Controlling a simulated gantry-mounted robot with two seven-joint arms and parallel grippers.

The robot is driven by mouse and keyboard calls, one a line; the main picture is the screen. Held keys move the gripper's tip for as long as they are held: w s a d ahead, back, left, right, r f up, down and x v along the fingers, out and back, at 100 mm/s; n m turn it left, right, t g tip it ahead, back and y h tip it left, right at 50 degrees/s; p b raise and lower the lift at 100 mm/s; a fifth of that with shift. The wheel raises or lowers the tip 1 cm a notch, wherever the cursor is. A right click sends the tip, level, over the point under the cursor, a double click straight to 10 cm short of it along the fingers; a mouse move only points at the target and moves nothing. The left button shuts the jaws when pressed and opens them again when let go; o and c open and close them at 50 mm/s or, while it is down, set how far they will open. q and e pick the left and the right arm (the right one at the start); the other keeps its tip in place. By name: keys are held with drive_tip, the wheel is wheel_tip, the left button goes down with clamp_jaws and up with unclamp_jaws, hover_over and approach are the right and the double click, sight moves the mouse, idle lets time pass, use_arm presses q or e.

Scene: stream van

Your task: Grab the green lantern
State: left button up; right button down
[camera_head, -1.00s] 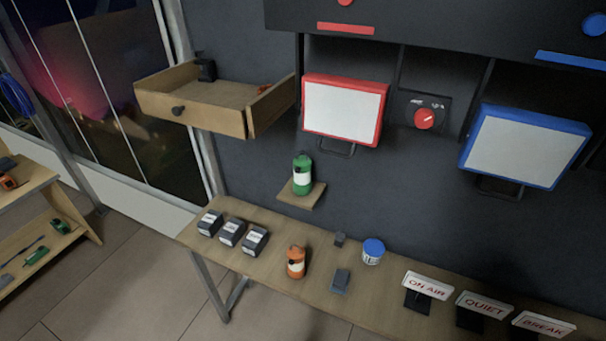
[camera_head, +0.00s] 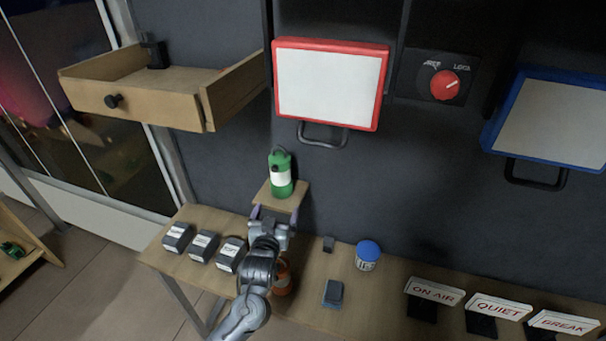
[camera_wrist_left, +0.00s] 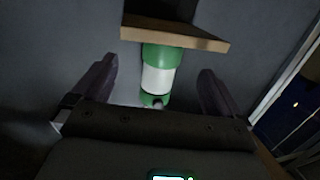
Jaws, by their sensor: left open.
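The green lantern (camera_head: 281,174) has a white band and stands upright on a small wooden wall shelf (camera_head: 284,203). My left gripper (camera_head: 271,212) is just in front of and below the shelf in the head view. In the left wrist view the gripper (camera_wrist_left: 158,82) is open, with one finger on each side of the lantern (camera_wrist_left: 158,78) as seen in the picture. The fingers look apart from the lantern. The shelf (camera_wrist_left: 175,35) shows upside down at the top of that view. My right gripper is not in view.
An orange lantern (camera_head: 283,281) stands on the table (camera_head: 310,290), partly hidden by my left arm. Several dark boxes (camera_head: 203,245) stand at the left. A blue-lidded jar (camera_head: 367,256) and signs (camera_head: 435,291) stand to the right. An open drawer (camera_head: 165,95) juts out at upper left.

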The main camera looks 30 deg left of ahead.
sight(280, 188)
use_arm(q)
drive_tip(key=shift+n+t+y, duration=0.3)
drive_tip(key=shift+y, duration=0.2)
drive_tip(key=w+a, duration=0.1)
drive_tip(key=w, duration=0.1)
drive_tip(key=w+a+r, duration=0.1)
drive_tip(key=w, duration=0.1)
drive_tip(key=w+a, duration=0.1)
drive_tip(key=w, duration=0.1)
drive_tip(key=shift+r+p, duration=0.35)
drive_tip(key=shift+r, duration=0.05)
drive_tip(key=shift+w+a, duration=0.25)
drive_tip(key=shift+w, duration=0.2)
drive_tip(key=shift+w+a+r+p, duration=0.15)
drive_tip(key=shift+w+a+p, duration=0.1)
drive_tip(key=shift+w+p, duration=0.15)
drive_tip(key=w, duration=0.1)
drive_tip(key=w+a+r+p, duration=0.1)
drive_tip(key=shift+w+a, duration=0.3)
drive_tip(key=shift+w, duration=0.1)
drive_tip(key=shift+w+a+f, duration=0.15)
drive_tip(key=shift+w+a, duration=0.1)
drive_tip(key=shift+w, duration=0.3)
drive_tip(key=c, duration=1.1)
drive_tip(key=shift+c, duration=0.4)
